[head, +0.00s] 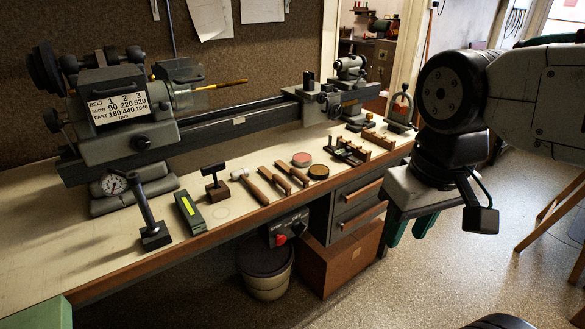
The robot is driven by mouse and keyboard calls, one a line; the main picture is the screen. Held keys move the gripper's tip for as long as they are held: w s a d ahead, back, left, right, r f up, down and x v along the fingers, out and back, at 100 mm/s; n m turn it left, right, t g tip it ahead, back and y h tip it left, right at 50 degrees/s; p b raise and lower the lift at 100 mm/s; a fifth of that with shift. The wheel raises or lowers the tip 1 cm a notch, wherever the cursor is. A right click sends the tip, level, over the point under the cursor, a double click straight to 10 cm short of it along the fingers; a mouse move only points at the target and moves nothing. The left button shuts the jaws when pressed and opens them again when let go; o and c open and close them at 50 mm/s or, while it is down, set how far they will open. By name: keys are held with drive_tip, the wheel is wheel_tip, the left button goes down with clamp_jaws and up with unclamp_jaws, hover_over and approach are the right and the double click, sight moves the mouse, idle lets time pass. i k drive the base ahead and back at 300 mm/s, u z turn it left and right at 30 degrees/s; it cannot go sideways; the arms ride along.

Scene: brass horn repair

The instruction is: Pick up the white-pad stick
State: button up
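On the bench (215,229), a wooden-handled tool with a white end (240,174) lies near the front edge. It may be the white-pad stick, but it also resembles a small mallet. Two more wooden-handled tools (276,181) (296,174) lie just right of it; I see no clear white pad on them. My gripper (409,229) hangs at the right, in front of the bench's right end and apart from these tools. Its two green fingers point down, spread apart, with nothing seen between them.
A lathe (120,110) runs along the back of the bench. A bucket (266,270) and drawers (356,215) are below.

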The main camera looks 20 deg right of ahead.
sight(274, 178)
drive_tip(key=u, duration=0.35)
drive_tip(key=i, duration=0.95)
drive_tip(key=z, duration=0.35)
